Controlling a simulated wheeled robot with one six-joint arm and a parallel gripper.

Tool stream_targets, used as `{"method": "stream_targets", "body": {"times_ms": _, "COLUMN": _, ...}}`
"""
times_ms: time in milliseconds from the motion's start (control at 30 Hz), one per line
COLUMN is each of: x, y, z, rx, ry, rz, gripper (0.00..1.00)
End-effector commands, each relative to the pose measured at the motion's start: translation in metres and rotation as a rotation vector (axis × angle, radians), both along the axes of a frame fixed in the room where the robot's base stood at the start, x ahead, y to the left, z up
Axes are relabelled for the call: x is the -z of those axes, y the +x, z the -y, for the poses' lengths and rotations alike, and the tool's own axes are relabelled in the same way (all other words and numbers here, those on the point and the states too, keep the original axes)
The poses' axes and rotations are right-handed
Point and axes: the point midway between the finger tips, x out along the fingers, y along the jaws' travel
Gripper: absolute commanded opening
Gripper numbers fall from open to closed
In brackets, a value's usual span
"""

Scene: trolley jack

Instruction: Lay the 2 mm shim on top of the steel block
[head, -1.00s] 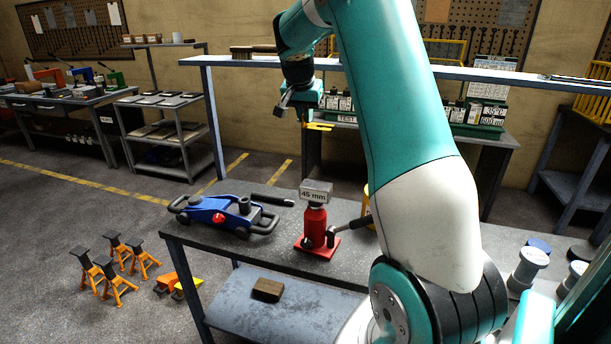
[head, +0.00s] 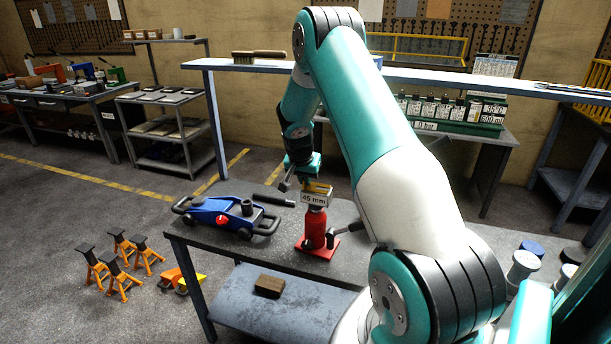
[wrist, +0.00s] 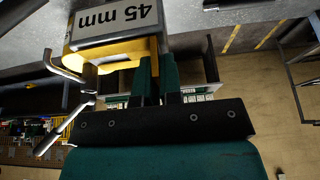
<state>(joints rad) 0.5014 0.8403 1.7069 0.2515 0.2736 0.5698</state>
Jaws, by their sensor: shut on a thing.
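The steel block (head: 315,199), marked 45 mm, sits on top of the red bottle jack (head: 315,230) on the workbench. My gripper (head: 306,180) is just above the block. It is shut on a thin yellow piece, which I take to be the 2 mm shim (head: 319,187); no marking on it is readable. The shim is at the block's top, but I cannot tell whether it touches. In the wrist view the shim (wrist: 118,52) shows beside the block (wrist: 115,18), and my gripper's fingers (wrist: 157,72) are close together at its edge.
A blue trolley jack (head: 220,215) stands left of the bottle jack on the workbench (head: 270,245). A raised blue-grey shelf (head: 235,66) with a brush (head: 258,54) lies behind. Orange axle stands (head: 120,272) are on the floor at the left.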

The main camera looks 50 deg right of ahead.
Motion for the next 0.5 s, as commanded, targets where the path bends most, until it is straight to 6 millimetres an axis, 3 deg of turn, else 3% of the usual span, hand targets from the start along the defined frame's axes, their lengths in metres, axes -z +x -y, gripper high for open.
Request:
{"method": "stream_targets", "body": {"times_ms": 267, "x": 0.0034, "y": 0.0003, "z": 0.0001, "rx": 0.0, "ry": -0.001, "rz": 0.0, "gripper": 0.0}}
{"method": "stream_targets", "body": {"times_ms": 300, "x": 0.0023, "y": 0.0003, "z": 0.0001, "rx": 0.0, "ry": -0.001, "rz": 0.0, "gripper": 0.13}}
{"method": "stream_targets", "body": {"times_ms": 400, "x": 0.0019, "y": 0.0002, "z": 0.0, "rx": 0.0, "ry": 0.0, "rz": 0.0, "gripper": 0.32}}
{"method": "stream_targets", "body": {"times_ms": 500, "x": 0.0018, "y": 0.0002, "z": 0.0, "rx": -0.001, "ry": 0.0, "rz": 0.0, "gripper": 0.32}}
